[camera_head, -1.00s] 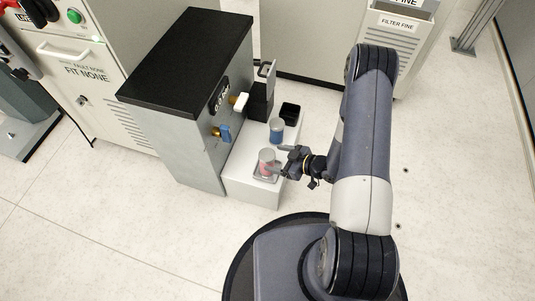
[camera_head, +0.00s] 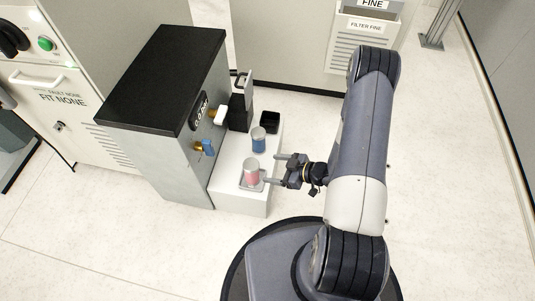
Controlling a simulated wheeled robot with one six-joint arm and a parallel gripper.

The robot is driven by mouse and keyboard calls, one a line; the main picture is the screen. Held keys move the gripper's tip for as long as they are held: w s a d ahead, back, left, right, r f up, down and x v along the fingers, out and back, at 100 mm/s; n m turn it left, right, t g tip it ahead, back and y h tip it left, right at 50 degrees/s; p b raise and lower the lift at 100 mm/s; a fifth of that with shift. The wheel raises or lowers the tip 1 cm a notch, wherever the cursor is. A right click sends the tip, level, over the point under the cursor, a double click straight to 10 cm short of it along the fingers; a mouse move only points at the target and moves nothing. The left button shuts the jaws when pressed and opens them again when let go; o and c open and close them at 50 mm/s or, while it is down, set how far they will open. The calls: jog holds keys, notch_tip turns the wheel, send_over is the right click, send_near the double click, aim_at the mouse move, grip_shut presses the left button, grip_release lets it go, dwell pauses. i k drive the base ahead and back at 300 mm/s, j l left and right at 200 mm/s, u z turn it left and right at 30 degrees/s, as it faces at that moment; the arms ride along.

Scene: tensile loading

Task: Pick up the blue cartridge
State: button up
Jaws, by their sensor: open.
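The blue cartridge (camera_head: 258,141) stands upright on the white ledge in front of the grey cabinet. It has a pale top and a blue lower part. A similar cartridge with a pink lower part (camera_head: 251,174) stands nearer, on a small grey tray (camera_head: 243,187). My gripper (camera_head: 270,169) is open and empty, pointing left. Its fingers lie to the right of the two cartridges, one finger nearer the blue one and one nearer the pink one. I cannot tell whether a finger touches either.
The grey cabinet (camera_head: 160,150) with a black top rises left of the ledge (camera_head: 240,205). Blue (camera_head: 207,147) and white (camera_head: 219,116) valve handles stick out from it. A black open box (camera_head: 270,122) sits behind the blue cartridge.

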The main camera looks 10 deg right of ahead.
aim_at(259, 134)
jog(key=j+z, duration=0.2)
jog(key=z, duration=0.15)
jog(key=i+j+z, duration=0.1)
jog(key=z, duration=0.3)
jog(key=j+z, duration=0.35)
jog(key=k+l, duration=0.05)
jog(key=l, duration=0.05)
